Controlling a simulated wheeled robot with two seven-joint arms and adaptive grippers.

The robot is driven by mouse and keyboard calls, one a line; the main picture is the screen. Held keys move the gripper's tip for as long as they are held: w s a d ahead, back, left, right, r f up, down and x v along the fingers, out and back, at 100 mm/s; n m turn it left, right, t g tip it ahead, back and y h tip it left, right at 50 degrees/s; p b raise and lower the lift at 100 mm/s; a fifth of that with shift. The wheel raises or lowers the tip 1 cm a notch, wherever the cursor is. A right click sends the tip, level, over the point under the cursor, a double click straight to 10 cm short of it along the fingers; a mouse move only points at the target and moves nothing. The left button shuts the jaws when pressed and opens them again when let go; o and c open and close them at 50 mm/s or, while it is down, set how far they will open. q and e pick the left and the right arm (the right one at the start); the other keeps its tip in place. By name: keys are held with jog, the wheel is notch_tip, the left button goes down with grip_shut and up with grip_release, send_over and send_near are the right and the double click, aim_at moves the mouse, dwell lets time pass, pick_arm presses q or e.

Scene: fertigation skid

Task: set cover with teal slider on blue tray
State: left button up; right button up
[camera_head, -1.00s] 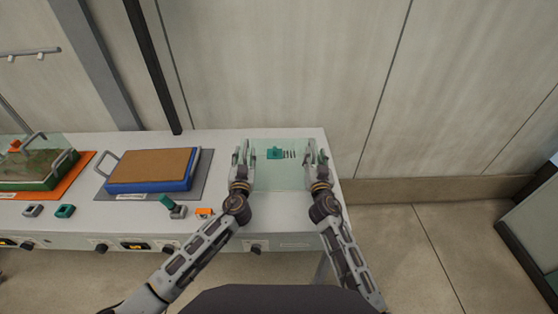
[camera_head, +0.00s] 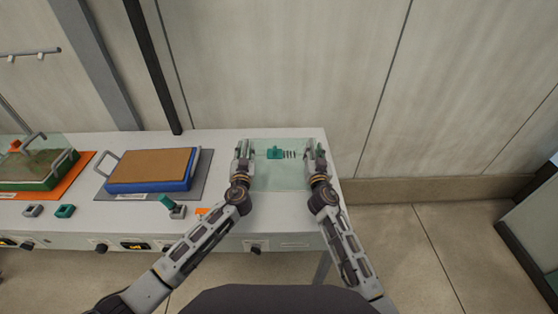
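The clear, pale-green cover with a teal slider (camera_head: 275,179) lies flat at the right end of the bench. Its teal slider (camera_head: 274,153) sits near the far middle, beside a row of dark marks. The blue tray (camera_head: 150,187), filled with brown material and with no cover on it, stands to the left on a grey mat. My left gripper (camera_head: 243,151) is at the cover's left edge and my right gripper (camera_head: 315,151) at its right edge. The fingers are too small to tell whether they grip the edges.
A green tray (camera_head: 42,181) under a clear cover with an orange slider stands on an orange mat (camera_head: 82,167) at far left. Small grey and green blocks (camera_head: 65,211) and an orange one (camera_head: 202,211) lie along the front. A wall rises behind the bench.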

pick_arm(q)
grip_shut()
pick_arm(e)
grip_shut()
pick_arm(q)
jog(key=shift+r, duration=0.15)
pick_arm(e)
jog(key=shift+r, duration=0.3)
